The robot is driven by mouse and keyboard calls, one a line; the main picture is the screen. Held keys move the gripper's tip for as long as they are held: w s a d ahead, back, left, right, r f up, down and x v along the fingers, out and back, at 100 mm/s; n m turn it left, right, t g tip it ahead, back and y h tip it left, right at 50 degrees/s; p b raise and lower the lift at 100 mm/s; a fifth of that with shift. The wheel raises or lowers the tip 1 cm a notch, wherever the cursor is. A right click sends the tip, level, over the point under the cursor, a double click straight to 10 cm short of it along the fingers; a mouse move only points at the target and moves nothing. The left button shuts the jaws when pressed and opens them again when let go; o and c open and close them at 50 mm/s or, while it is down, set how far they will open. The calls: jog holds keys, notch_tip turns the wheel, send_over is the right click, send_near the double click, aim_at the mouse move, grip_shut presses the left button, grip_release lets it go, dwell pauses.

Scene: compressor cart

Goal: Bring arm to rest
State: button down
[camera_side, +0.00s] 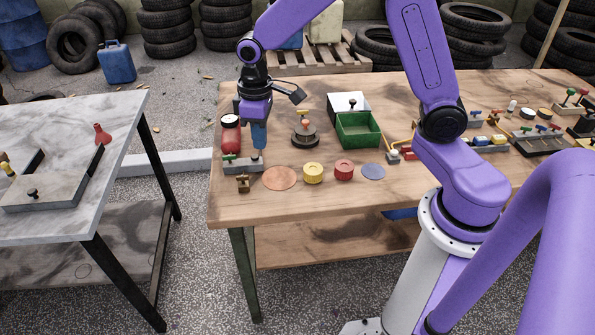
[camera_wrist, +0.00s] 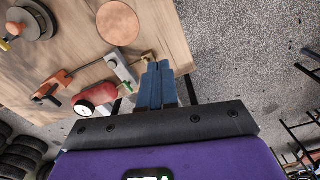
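My gripper (camera_side: 258,148) points down over the left end of the wooden workbench (camera_side: 300,210). Its two blue fingers show side by side in the wrist view (camera_wrist: 158,75), with hardly any gap between them. I see nothing clearly held. The fingertips are close to a grey valve block (camera_side: 240,164) with a green handle; I cannot tell whether they touch it. A red tank with a gauge (camera_side: 231,137) stands just left of the fingers. The block (camera_wrist: 122,72) and red tank (camera_wrist: 100,96) also show in the wrist view.
A copper disc (camera_side: 280,178), yellow cap (camera_side: 313,173), red cap (camera_side: 344,169) and blue disc (camera_side: 373,172) lie along the front. A small brass piece (camera_side: 243,184) lies at front left. A green bin (camera_side: 358,130) stands farther right. Bare wood lies in front.

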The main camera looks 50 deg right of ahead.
jog(key=s+d+r+n, duration=0.1)
jog(key=s+r+n, duration=0.1)
jog(key=s, duration=1.1)
jog(key=s+d+r+n, duration=0.2)
jog(key=s+r+n, duration=0.1)
jog(key=s, duration=1)
jog(key=shift+s+r+n, duration=0.2)
jog(key=shift+s+n, duration=0.2)
jog(key=shift+n, duration=0.3)
